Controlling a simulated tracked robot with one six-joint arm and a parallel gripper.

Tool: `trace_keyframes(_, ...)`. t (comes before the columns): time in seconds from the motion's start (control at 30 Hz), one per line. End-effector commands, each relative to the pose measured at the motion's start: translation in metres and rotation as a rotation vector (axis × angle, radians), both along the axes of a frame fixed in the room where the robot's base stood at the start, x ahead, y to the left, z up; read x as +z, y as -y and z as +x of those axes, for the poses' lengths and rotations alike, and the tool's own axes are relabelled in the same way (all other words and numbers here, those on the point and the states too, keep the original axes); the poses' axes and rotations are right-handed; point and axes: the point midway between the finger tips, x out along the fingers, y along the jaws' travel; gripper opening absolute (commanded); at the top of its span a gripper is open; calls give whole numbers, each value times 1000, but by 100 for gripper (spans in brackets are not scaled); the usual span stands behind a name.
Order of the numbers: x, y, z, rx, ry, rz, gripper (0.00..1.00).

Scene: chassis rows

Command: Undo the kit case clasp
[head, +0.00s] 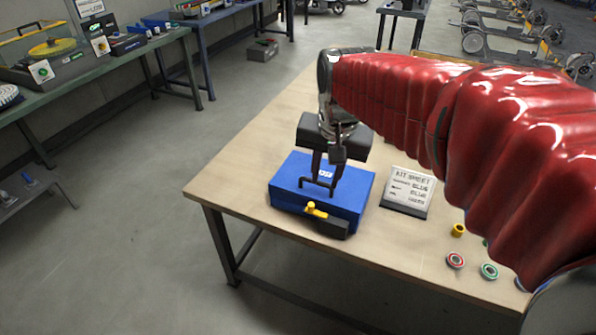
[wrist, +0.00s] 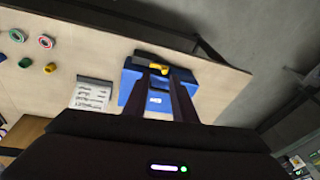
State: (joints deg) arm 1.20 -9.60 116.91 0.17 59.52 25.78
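The blue kit case (head: 350,190) stands closed near the front left of the table, and it also shows in the wrist view (wrist: 129,88). A yellow clasp (head: 316,210) sits on its front side; it shows between my fingertips in the wrist view (wrist: 157,69). A dark block (head: 333,227) is at the case's front, beside the clasp. My gripper (head: 321,184) points down over the case lid, with its fingers apart and nothing between them (wrist: 157,72). I cannot tell whether the fingertips touch the lid. A dark handle-like bar near the fingertips is partly hidden.
A printed kit sheet (head: 407,190) stands right of the case. A yellow cylinder (head: 458,230), a red ring (head: 455,260) and a green ring (head: 489,271) lie farther right, under my arm. The wooden table (head: 235,178) is bare left of the case.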

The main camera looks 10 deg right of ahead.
Motion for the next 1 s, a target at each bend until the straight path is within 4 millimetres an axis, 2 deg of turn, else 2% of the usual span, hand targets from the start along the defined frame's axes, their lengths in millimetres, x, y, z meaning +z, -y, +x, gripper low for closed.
trace_keyframes(0.03, -5, 1, 11, -27, -21, 5, 24)
trace_keyframes(0.27, -25, 3, 55, -158, -93, 29, 24)
trace_keyframes(0.6, -70, 6, 113, -349, -196, 47, 24)
trace_keyframes(0.8, -85, 7, 129, -410, -223, 49, 24)
trace_keyframes(1.0, -87, 8, 130, -417, -226, 50, 24)
